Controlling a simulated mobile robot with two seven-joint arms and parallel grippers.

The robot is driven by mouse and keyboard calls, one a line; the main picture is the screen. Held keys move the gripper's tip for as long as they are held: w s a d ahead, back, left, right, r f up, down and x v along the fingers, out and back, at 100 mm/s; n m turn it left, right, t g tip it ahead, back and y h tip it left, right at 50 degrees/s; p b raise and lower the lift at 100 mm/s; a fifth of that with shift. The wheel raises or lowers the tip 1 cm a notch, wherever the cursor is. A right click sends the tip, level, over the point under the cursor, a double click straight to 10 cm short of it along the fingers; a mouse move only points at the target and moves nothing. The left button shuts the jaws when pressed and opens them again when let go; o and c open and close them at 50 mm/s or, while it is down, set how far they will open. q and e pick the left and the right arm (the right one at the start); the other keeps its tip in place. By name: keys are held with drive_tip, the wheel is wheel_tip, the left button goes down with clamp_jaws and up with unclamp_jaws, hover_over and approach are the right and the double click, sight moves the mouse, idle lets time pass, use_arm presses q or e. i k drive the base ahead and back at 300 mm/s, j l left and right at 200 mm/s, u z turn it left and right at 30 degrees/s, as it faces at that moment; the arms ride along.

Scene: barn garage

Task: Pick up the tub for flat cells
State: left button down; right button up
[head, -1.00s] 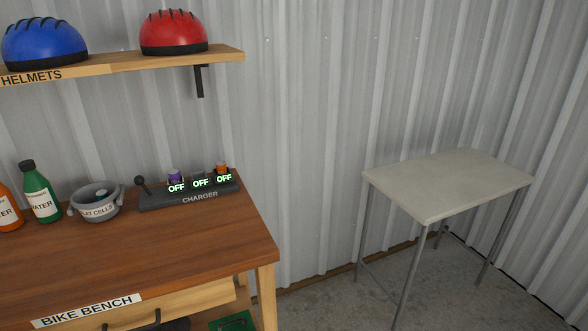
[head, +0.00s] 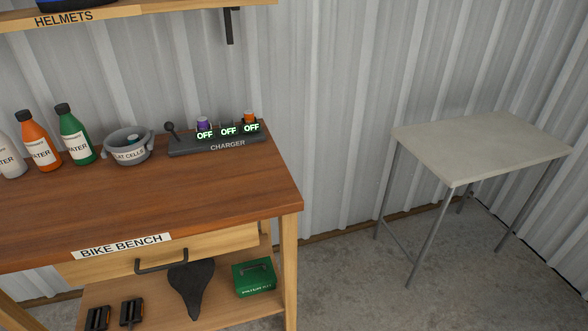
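The tub for flat cells (head: 128,148) is a small grey round tub with side handles and a white label reading "FLAT CELLS". It stands upright on the wooden bike bench (head: 190,195), between the green bottle and the charger. Something small and pale, partly hidden by the rim, shows inside it. Neither of my grippers is in the head view.
The charger (head: 215,143) has a lever, purple and orange cells and several OFF displays. Green (head: 75,135), orange (head: 40,142) and white (head: 8,155) bottles stand left of the tub. The bench front is clear. A bare grey table (head: 480,145) stands right, across open floor.

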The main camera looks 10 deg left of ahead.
sight(116, 142)
drive_tip(key=u, duration=1.25)
drive_tip(key=i+j, duration=0.15)
drive_tip(key=j, duration=0.3)
drive_tip(key=i+j, duration=0.1)
drive_tip(key=j, duration=0.3)
drive_tip(key=i+j, duration=0.15)
drive_tip(key=j, duration=0.3)
drive_tip(key=i+j, duration=0.1)
drive_tip(key=j, duration=0.35)
drive_tip(key=l+z, duration=0.05)
